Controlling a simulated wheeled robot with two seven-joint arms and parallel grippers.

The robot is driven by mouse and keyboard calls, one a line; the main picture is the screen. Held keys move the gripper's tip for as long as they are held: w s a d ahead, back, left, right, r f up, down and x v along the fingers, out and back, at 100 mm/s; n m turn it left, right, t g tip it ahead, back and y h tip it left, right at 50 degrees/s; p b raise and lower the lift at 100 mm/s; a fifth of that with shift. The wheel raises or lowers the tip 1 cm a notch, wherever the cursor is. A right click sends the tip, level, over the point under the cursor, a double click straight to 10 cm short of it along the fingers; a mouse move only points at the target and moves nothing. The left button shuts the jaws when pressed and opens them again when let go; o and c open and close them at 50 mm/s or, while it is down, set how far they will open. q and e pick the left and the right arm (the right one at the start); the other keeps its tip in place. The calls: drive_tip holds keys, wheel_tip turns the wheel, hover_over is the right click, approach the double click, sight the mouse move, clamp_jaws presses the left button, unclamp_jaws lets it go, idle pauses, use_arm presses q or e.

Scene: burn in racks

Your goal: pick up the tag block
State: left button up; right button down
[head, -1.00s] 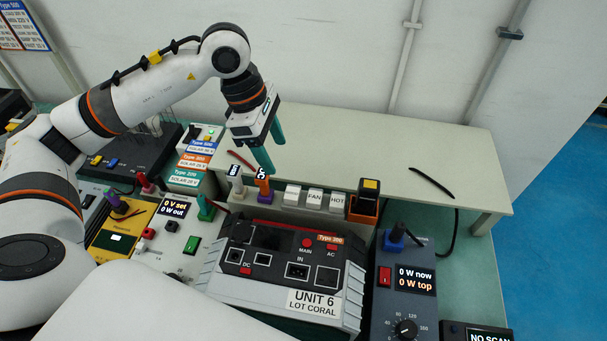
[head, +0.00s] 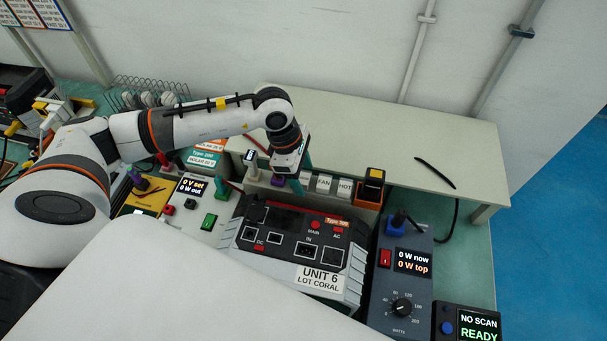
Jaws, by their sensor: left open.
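My left gripper (head: 290,172) is open, with teal fingers pointing down at the rear row behind the UNIT 6 box. It hangs beside the small white blocks, and one finger shows at the left white block. The blocks marked FAN (head: 323,184) and HOT (head: 345,187) stand in that row. The left white block is partly hidden by the gripper. I cannot tell which piece is the tag block. A purple piece (head: 277,180) shows just below the gripper; its upper part is hidden. A white-topped connector (head: 251,162) stands to the left. My right gripper is not in view.
The UNIT 6 box (head: 322,275) stands in front of the row. A black-and-orange holder (head: 370,190) stands at the row's right end. A watt meter (head: 402,290) and a scan display (head: 478,325) are at right. The raised shelf (head: 400,150) is mostly clear, with a dark cable piece.

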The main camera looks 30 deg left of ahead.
use_arm(q)
drive_tip(key=shift+c, duration=0.5)
drive_tip(key=c, duration=1)
drive_tip(key=shift+o, duration=0.2)
